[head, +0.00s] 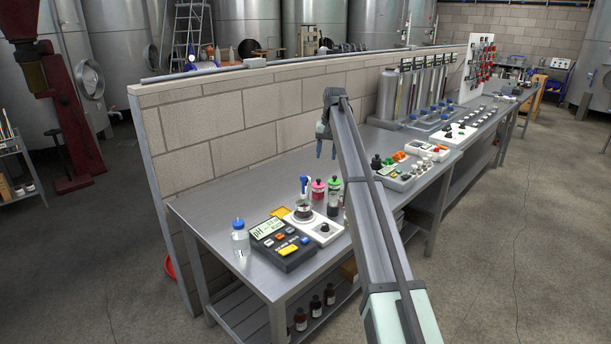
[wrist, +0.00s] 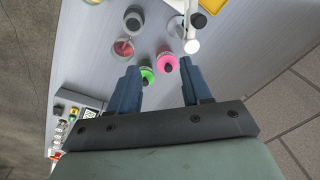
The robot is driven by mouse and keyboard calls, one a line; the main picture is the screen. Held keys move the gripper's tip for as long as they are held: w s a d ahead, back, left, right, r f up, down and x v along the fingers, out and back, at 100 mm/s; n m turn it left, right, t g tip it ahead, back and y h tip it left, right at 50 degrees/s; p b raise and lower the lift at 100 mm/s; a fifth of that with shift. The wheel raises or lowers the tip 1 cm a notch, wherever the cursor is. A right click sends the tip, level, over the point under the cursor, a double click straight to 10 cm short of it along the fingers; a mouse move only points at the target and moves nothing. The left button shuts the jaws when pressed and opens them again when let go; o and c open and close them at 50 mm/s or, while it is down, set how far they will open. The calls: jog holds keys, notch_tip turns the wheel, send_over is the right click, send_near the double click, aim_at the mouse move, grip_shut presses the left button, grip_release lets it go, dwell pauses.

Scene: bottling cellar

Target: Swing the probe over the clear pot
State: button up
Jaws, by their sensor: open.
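The probe (head: 305,186), a blue-topped stick on a white arm, stands left of the pink-lidded pot (head: 318,189) in the head view. In the wrist view the white probe arm (wrist: 192,44) reaches beside a clear glass vessel (wrist: 176,28). That vessel also shows in the head view (head: 304,211). A see-through pot with reddish contents (wrist: 123,48) stands left of it; I cannot tell which one is the clear pot. My gripper (head: 326,153) is open and empty above the bench, its fingers pointing down. In the wrist view its fingers (wrist: 156,88) frame the pink and green lids.
A green-lidded pot (head: 334,183) stands beside the pink one, and a dark pot (wrist: 133,19) close by. The pH meter (head: 283,243) and a blue-capped bottle (head: 240,240) are at the bench's near end. A block wall (head: 220,120) runs behind. The bench's left rear is clear.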

jog(key=s+a+r+h, duration=0.1)
jog(key=s+a+r, duration=0.1)
jog(key=a+r, duration=0.45)
jog(key=shift+g, duration=0.4)
jog(key=f, duration=1)
jog(key=a+f, duration=0.1)
jog(key=f, duration=0.4)
jog(key=shift+w, duration=0.25)
jog(key=shift+a, duration=0.1)
grip_shut()
